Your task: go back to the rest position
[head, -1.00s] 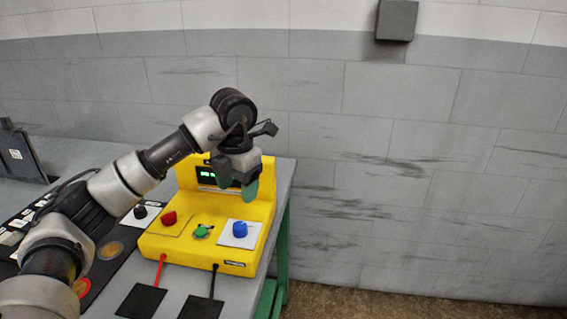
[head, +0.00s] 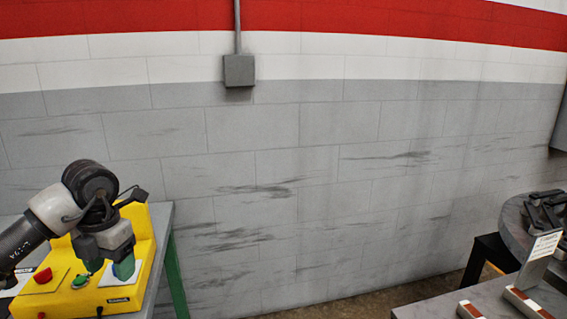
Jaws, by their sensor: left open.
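My left gripper (head: 108,268) is at the lower left of the head view, with its arm coming in from the left edge. It points down, open and empty, in front of the yellow control box (head: 140,226). Its green-tipped fingers hide part of the box's panel and the blue knob. A red knob (head: 42,275) and a green knob (head: 81,281) show on the box. I cannot tell whether the fingers touch the box. My right gripper is not in view.
The box stands on a grey table with green legs (head: 176,275) at the left. Bare floor lies between the tables. A block wall (head: 300,200) closes the back.

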